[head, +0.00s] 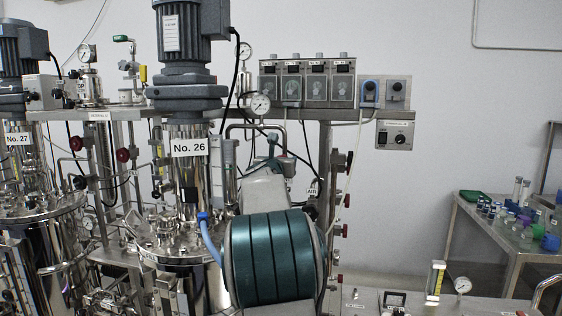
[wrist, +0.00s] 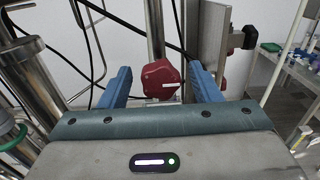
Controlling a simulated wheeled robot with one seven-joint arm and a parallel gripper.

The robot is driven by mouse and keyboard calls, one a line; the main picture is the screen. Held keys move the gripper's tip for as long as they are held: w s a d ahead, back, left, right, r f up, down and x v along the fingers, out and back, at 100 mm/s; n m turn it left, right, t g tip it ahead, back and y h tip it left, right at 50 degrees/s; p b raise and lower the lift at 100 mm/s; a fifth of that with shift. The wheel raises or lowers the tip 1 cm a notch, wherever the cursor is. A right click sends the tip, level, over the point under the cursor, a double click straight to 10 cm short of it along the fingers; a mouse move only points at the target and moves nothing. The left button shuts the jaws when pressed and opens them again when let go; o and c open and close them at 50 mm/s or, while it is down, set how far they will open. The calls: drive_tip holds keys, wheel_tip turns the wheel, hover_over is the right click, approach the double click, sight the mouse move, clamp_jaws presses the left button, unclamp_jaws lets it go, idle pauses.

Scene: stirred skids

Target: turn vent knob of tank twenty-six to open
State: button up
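Tank twenty-six (head: 188,147), marked "No. 26", is a steel vessel left of centre in the head view, with a grey motor on top. In the wrist view a dark red knob (wrist: 161,80) with a white pointer line lying roughly level sits on an upright pipe, with a small light plate partly visible below it. My gripper (wrist: 160,78) is open, its blue fingers on the left and right of the knob with gaps on both sides. I cannot tell how far the fingertips reach past it. In the head view my arm hides the gripper and this knob.
Tank No. 27 (head: 17,139) stands at the left. Several other red knobs (head: 123,155) sit on the pipework. In the wrist view a grey upright panel (wrist: 207,38) is close to the right finger, and black cables hang at the left. A side table (head: 505,232) with bottles stands right.

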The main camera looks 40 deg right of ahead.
drive_tip(key=c, duration=0.9)
drive_tip(key=shift+o, duration=0.2)
drive_tip(key=shift+n, duration=0.4)
drive_tip(key=n+p, duration=0.1)
drive_tip(key=n, duration=0.6)
drive_tip(key=n+p, duration=0.2)
drive_tip(key=n, duration=0.5)
drive_tip(key=f+n+p, duration=0.1)
drive_tip(key=n+p, duration=0.1)
drive_tip(key=n, duration=0.5)
drive_tip(key=shift+w+a, duration=0.25)
drive_tip(key=shift+n+p, duration=0.3)
drive_tip(key=o, duration=1)
